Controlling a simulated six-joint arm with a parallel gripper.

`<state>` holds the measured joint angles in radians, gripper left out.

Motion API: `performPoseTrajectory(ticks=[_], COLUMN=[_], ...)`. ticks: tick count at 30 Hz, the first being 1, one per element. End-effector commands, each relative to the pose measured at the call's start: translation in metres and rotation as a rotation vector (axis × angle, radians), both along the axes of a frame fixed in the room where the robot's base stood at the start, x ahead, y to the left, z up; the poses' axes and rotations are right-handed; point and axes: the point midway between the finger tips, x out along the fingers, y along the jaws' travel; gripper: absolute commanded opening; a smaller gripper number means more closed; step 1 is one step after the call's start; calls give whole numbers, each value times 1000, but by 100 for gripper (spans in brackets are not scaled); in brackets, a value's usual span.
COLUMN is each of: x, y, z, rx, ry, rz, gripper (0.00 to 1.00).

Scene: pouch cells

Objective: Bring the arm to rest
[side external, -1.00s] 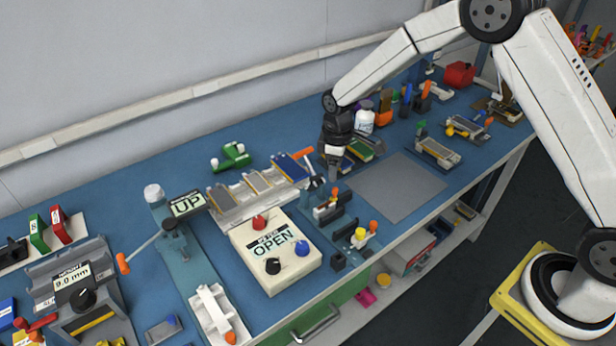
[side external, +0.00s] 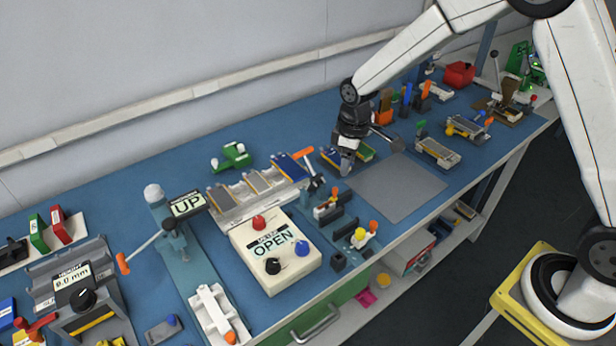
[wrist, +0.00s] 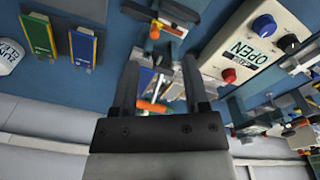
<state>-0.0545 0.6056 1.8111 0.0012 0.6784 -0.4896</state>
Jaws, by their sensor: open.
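My gripper (side external: 347,170) hangs over the blue bench (side external: 130,205), near the back middle, between the cell rack (side external: 236,212) and the grey mat (side external: 398,187). In the wrist view my gripper (wrist: 162,75) has its two dark fingers apart with nothing held between them. Past the fingers, the wrist view shows an orange-handled part (wrist: 152,106) and bench fixtures, apart from the jaws as far as I can tell. The gripper partly covers the blue and green pouch cells in the side view; the green one (wrist: 40,36) and blue one (wrist: 83,46) show in the wrist view.
A white control box (side external: 275,252) reading OPEN stands at the front. A press (side external: 172,240) with an UP sign is left of it. Small fixtures (side external: 335,205) stand near the front edge. The grey mat is bare. A green part (side external: 231,157) lies at the back.

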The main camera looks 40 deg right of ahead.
Motion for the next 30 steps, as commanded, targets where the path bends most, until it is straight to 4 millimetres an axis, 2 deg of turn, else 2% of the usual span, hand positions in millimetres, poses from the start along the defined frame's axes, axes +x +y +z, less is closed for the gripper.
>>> performPoseTrajectory(ticks=[9,21,25,30], x=[-67,-155,-172,-179], y=[-13,-23,-25,-25], z=[31,45,45,44], rx=[19,59,69,72], ry=[-74,-161,-175,-180], rz=[-218,-473,-520,-542], gripper=[58,58,58,58])
